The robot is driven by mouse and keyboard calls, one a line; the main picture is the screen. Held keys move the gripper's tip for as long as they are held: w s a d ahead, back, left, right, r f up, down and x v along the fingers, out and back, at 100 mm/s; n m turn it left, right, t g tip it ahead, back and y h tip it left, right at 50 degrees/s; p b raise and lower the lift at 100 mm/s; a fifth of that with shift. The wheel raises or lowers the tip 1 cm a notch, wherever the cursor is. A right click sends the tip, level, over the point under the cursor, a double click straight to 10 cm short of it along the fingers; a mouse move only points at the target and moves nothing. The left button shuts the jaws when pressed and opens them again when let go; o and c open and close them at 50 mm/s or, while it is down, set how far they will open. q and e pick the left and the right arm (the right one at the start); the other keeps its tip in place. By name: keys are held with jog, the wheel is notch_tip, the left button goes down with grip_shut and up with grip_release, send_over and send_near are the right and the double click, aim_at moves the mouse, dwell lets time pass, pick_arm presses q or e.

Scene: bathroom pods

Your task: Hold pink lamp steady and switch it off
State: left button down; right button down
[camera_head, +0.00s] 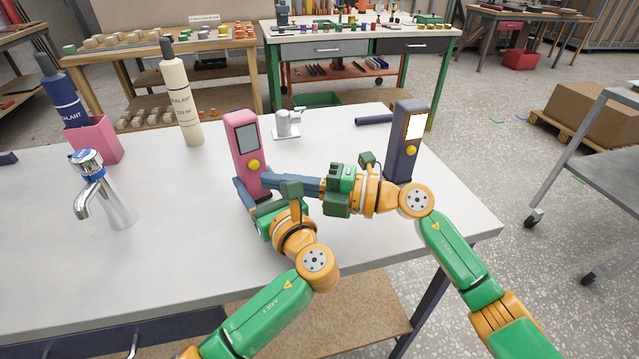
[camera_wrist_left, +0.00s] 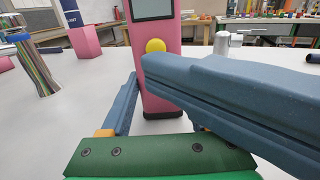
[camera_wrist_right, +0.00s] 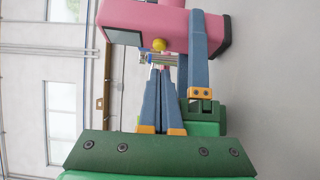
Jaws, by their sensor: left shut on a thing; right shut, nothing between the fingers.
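The pink lamp (camera_head: 241,128) stands upright on the white table, with a dull grey, unlit-looking screen and a yellow button (camera_head: 253,165) below it. My left gripper (camera_head: 252,190) is shut on the lamp's lower body, one finger on each side. It also shows in the left wrist view, with the lamp (camera_wrist_left: 162,85) between the fingers. My right gripper (camera_head: 268,181) is shut and empty, its fingertips just in front of the lamp near the button. In the right wrist view its tips lie just below the button (camera_wrist_right: 159,44); whether they touch the lamp is unclear.
A dark blue lamp (camera_head: 402,150) with a bright screen stands to the right, behind my right gripper. A small silver device (camera_head: 287,123), a cream sealant bottle (camera_head: 180,95), a pink holder (camera_head: 95,140) and a chrome tap (camera_head: 105,190) stand on the table. The front left is clear.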

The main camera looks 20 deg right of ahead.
jog(key=v, duration=1)
jog(key=shift+s+d, duration=0.1)
jog(key=shift+s, duration=0.05)
pick_arm(q)
jog(key=shift+c, duration=0.2)
grip_release()
jog(key=shift+f, duration=0.1)
jog(key=shift+w, duration=0.1)
